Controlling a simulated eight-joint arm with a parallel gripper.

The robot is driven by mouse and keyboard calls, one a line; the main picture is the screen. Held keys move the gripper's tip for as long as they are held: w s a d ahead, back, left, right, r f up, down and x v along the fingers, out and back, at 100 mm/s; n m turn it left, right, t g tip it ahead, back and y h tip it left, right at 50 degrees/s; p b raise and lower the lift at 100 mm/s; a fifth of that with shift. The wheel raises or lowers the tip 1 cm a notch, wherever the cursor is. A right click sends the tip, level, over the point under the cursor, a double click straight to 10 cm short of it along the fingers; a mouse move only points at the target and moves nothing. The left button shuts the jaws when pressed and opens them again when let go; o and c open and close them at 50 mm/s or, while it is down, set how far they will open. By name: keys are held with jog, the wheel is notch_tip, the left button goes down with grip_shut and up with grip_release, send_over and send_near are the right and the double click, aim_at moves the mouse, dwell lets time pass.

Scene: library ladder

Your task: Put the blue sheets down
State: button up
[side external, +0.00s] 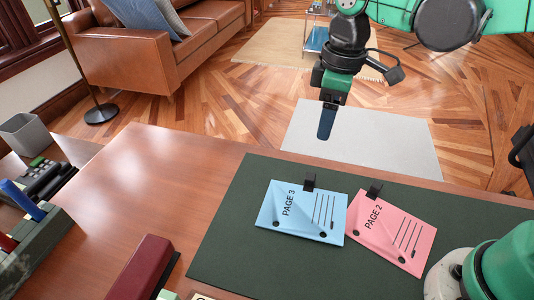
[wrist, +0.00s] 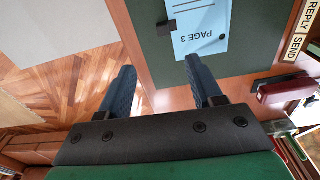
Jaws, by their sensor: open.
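The blue sheets (side external: 300,211), marked PAGE 3, lie flat on the dark green desk mat (side external: 222,255), with a black clip at their top edge. They also show in the wrist view (wrist: 201,25), cut off by the top edge. My gripper (side external: 326,122) is raised behind the desk's far edge, above and beyond the blue sheets, and apart from them. In the wrist view my gripper (wrist: 160,80) has its two dark fingers spread, with nothing between them.
Pink sheets (side external: 393,234) marked PAGE 2 lie on the mat right of the blue ones. REPLY (wrist: 306,15) and SEND (wrist: 293,47) labels show in the wrist view. The desk's left middle is clear.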

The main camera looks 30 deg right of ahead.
jog(key=s+d+m+t, duration=0.4)
jog(key=d+m+t, duration=0.2)
jog(key=m, duration=0.2)
jog(key=shift+s+d+f+t, duration=0.2)
jog(key=shift+d+f+t, duration=0.1)
jog(key=shift+d, duration=0.1)
dwell(0.7)
